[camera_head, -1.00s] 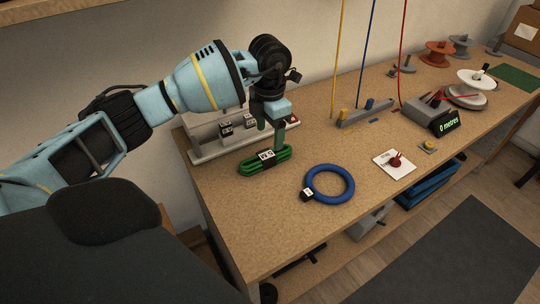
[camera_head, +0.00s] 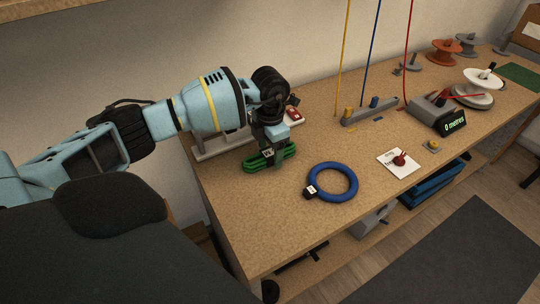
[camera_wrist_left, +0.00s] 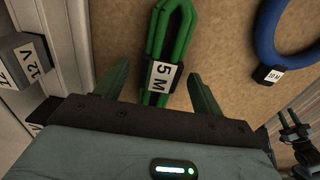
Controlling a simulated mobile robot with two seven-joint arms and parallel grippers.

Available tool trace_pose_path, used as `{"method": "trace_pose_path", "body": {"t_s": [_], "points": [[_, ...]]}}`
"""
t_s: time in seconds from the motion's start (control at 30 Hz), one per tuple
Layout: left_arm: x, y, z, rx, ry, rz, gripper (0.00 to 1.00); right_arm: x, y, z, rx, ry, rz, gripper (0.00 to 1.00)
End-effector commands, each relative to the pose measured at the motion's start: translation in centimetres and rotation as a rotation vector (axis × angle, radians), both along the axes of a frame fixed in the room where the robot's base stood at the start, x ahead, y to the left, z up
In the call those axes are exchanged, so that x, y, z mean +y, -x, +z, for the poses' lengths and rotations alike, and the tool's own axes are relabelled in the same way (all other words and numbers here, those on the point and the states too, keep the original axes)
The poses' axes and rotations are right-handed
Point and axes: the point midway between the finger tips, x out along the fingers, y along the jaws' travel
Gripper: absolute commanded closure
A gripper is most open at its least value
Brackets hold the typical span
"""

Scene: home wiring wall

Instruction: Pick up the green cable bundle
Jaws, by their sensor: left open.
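The green cable bundle (camera_head: 284,154) lies on the wooden workbench, with a white-labelled band around its middle. In the left wrist view the bundle (camera_wrist_left: 171,35) runs away from the gripper, and its label reads "5 M". My left gripper (camera_head: 268,157) is down at the bundle in the head view and hides part of it. In the left wrist view my left gripper (camera_wrist_left: 159,88) is open, with one finger on each side of the bundle and a gap beside each.
A blue cable ring (camera_head: 333,199) lies to the right of the green bundle, with a dark labelled band. A grey rail with labelled blocks (camera_wrist_left: 26,62) stands close to the left finger. A white card (camera_head: 399,163) with a red item lies farther right.

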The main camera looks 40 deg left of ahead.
Motion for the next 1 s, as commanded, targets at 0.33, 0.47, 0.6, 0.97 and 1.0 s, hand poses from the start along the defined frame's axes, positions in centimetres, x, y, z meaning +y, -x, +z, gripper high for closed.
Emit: {"method": "trace_pose_path", "body": {"t_s": [0.33, 0.47, 0.6, 0.97, 1.0], "points": [[0.0, 0.0, 0.0, 0.000, 0.000, 0.000, 0.61, 0.0, 0.8, -0.1, 0.014, 0.001, 0.000, 0.64], [0.0, 0.0, 0.0, 0.000, 0.000, 0.000, 0.78, 0.0, 0.9, -0.1, 0.016, 0.000, -0.001, 0.64], [0.0, 0.0, 0.1, -0.001, 0.000, 0.000, 0.86, 0.0, 0.9, -0.1, 0.016, 0.001, 0.000, 0.64], [0.0, -0.1, 1.1, -0.003, 0.000, 0.000, 0.86, 0.0, 0.3, -0.1, 0.005, 0.000, 0.000, 0.64], [0.0, -0.1, 1.4, -0.002, 0.000, 0.000, 0.86, 0.0, 0.2, -0.1, 0.004, 0.001, 0.000, 0.64]]}}
